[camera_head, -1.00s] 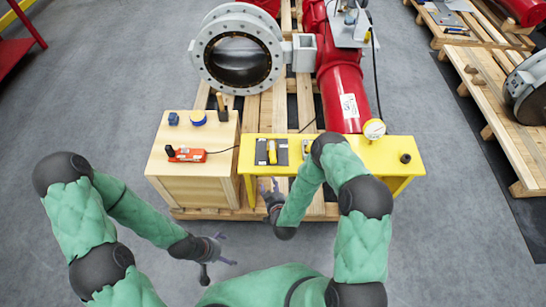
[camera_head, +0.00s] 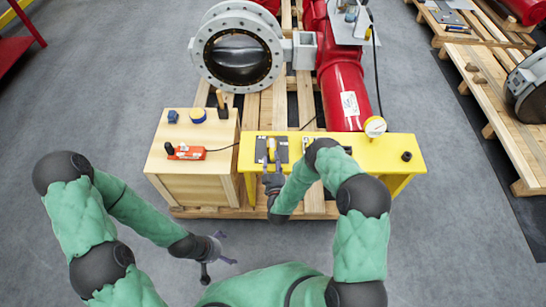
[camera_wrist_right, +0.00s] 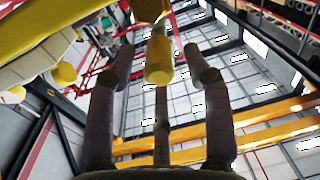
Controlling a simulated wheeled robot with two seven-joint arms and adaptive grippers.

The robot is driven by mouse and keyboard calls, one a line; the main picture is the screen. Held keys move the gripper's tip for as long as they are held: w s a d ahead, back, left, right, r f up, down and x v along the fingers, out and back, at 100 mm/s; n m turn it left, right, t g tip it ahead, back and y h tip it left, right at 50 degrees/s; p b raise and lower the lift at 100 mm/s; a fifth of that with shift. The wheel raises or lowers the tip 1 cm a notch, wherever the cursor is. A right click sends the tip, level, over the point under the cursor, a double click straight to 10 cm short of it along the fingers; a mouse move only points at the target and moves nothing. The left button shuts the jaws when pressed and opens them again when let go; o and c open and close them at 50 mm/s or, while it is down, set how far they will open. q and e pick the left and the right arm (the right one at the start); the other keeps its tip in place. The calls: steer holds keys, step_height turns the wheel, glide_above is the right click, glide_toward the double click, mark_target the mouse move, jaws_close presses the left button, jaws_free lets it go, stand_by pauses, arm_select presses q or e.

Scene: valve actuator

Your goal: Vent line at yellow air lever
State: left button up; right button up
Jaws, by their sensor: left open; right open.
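The yellow air lever (camera_head: 272,146) stands on a dark plate on the yellow bench (camera_head: 380,149). My right gripper (camera_head: 272,168) is open at the bench's front edge, just in front of the lever. In the right wrist view the lever's yellow end (camera_wrist_right: 159,68) lies between the spread fingers of my right gripper (camera_wrist_right: 160,85), with no clear grip on it. My left gripper (camera_head: 222,250) is open and empty, low over the floor at the lower left, away from the bench. My right forearm hides part of the bench.
A wooden cabinet (camera_head: 190,178) left of the bench bears a red device (camera_head: 186,152), a blue-topped round item (camera_head: 198,115) and other small items. A gauge (camera_head: 375,126) and a black knob (camera_head: 406,156) are at the bench's right. Red pipe (camera_head: 342,90) and a grey valve (camera_head: 238,50) stand behind.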

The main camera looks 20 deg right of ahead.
mark_target(273, 150)
steer(key=shift+w+d, duration=0.2)
steer(key=shift+w, duration=1.1)
steer(key=shift+c, duration=0.3)
jaws_close()
